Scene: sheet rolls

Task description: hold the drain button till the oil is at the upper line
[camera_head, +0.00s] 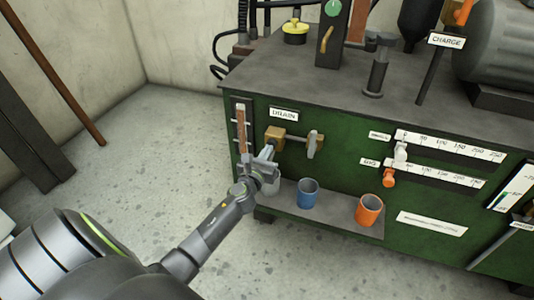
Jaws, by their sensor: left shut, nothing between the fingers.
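The DRAIN label (284,114) is on the green front of the machine. Below it a brass drain fitting (274,136) sticks out, with a grey handle (314,144) to its right. My left gripper (267,153) is shut and empty, its tips just below the brass fitting; I cannot tell whether they touch. No separate button is clear there; the gripper may cover part of it. An upright sight glass (241,130) with brownish content stands left of the fitting. Its lines and the oil level are too small to read. My right gripper is not in view.
A grey cup (268,184), a blue cup (308,193) and an orange cup (369,210) stand on a low shelf (334,222). Sliders with scales (450,146) are to the right. A yellow knob (295,32) sits on top.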

